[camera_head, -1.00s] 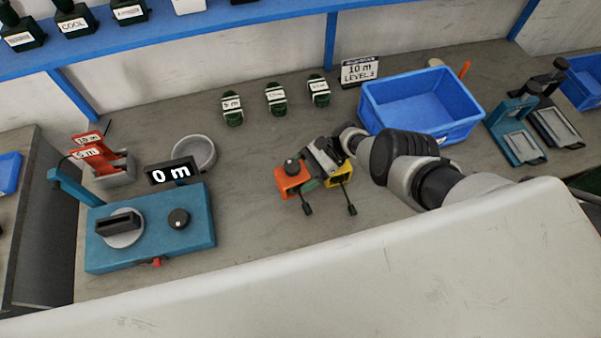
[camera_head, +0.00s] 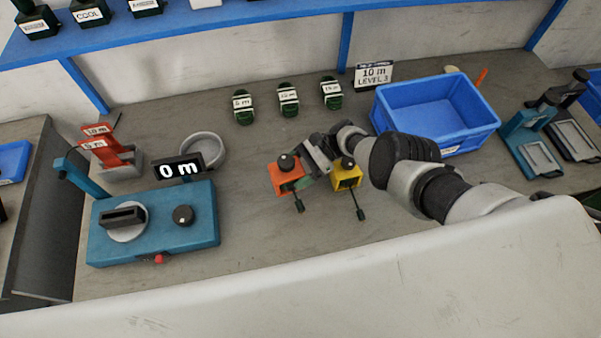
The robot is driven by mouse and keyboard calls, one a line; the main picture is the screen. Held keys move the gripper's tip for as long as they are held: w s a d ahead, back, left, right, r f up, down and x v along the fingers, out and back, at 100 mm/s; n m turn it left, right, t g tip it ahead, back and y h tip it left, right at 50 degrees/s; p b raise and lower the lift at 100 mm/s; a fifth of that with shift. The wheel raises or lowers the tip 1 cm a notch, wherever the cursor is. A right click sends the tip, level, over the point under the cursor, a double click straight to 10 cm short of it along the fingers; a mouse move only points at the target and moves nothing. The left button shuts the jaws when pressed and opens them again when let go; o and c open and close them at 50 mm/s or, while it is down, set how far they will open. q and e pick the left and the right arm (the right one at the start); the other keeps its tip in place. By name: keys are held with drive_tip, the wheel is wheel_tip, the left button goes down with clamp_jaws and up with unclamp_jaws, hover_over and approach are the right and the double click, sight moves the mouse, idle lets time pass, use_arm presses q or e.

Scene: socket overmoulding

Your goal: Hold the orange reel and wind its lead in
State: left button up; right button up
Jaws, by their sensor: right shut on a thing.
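The orange reel (camera_head: 285,181) is a small box with a black knob on top, left of centre on the bench in the head view. A short dark lead (camera_head: 299,205) sticks out of its front side. My right gripper (camera_head: 309,167) comes in from the right and is shut on the orange reel's right side; its fingers hide part of that side. Whether the reel is clear of the bench cannot be told. A similar yellow reel (camera_head: 348,179) with its own lead (camera_head: 360,213) stands just to the right. My left gripper is out of view.
A blue winding machine (camera_head: 205,235) and a display reading 0 m (camera_head: 178,168) stand at left. A grey dish (camera_head: 203,152), several green coils (camera_head: 288,99), a "10 m LEVEL 3" sign (camera_head: 373,74) and a blue bin (camera_head: 437,112) are behind.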

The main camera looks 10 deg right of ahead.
sight(272, 164)
drive_tip(key=shift+w+a+b, duration=0.65)
drive_tip(key=shift+a+b, duration=0.15)
drive_tip(key=shift+a, duration=0.15)
drive_tip(key=shift+w+a+b, duration=0.6)
drive_tip(key=shift+a+b, duration=0.2)
drive_tip(key=shift+a, duration=0.15)
drive_tip(key=shift+w+a+b, duration=0.65)
drive_tip(key=shift+a+b, duration=0.15)
drive_tip(key=shift+a, duration=0.15)
drive_tip(key=shift+w+a, duration=0.15)
drive_tip(key=shift+a, duration=0.1)
drive_tip(key=shift+f+b, duration=5.25)
drive_tip(key=shift+b, duration=0.15)
drive_tip(key=shift+f, duration=0.2)
